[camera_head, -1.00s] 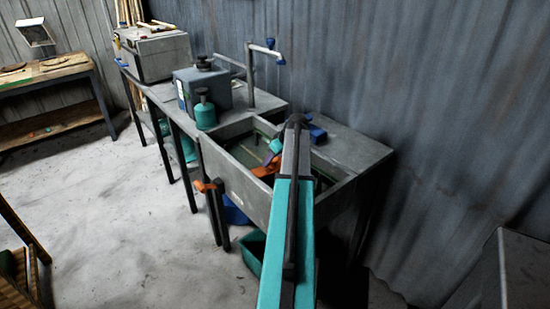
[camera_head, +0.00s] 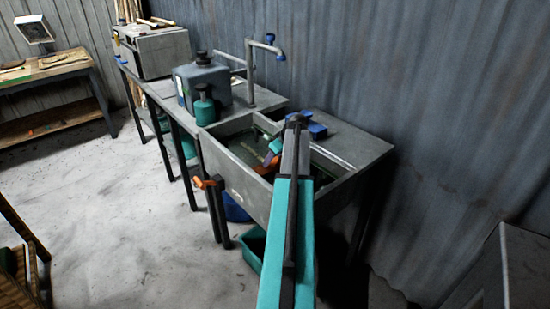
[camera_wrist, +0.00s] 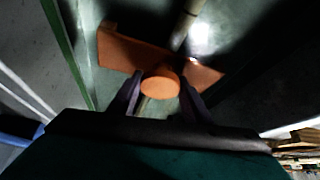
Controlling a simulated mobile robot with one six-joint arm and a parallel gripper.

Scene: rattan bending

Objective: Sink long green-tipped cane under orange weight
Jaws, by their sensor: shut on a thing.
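The orange weight (camera_wrist: 135,48) is a flat bar with a round knob (camera_wrist: 160,85). My gripper (camera_wrist: 160,97) is shut on the knob, with a dark finger on each side. A pale cane (camera_wrist: 185,22) passes beneath the weight and shows again below the knob; the weight lies across it. I cannot tell whether they touch. No green tip can be made out on this cane. In the head view the orange weight (camera_head: 263,170) shows low in the trough (camera_head: 232,170), partly hidden by my arm.
The trough's walls rise close around my gripper. A green strip (camera_wrist: 62,40) runs along the left in the wrist view. A blue block (camera_head: 316,130) sits at the trough's back edge. A tap (camera_head: 265,45), a grey canister (camera_head: 203,82) and a teal bottle (camera_head: 204,108) stand to the left.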

